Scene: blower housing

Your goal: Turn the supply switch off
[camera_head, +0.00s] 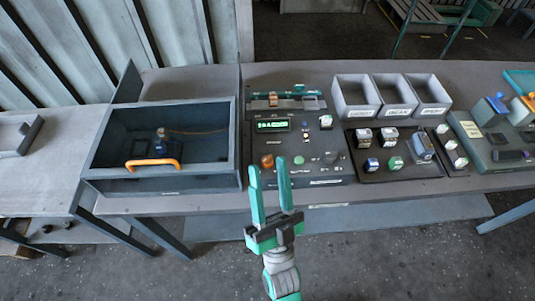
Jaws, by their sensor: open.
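A dark control panel (290,140) with a lit green display (271,125) stands on the bench in front of me. It carries an orange knob (267,161), a green button (298,160), a dark knob (331,157) and a pale switch-like part (325,121). The labels are too small to read, so I cannot tell which control is the supply switch. My teal gripper (268,168) points up the picture at the panel's front edge. Its two fingers are apart with nothing between them. They hide part of the panel's lower left.
A dark open box (205,180) with an orange handle (152,164) stands left of the panel. Right are several grey bins (357,98), a tray of small parts (372,176) and another device (490,140). The floor (400,260) before the bench is clear.

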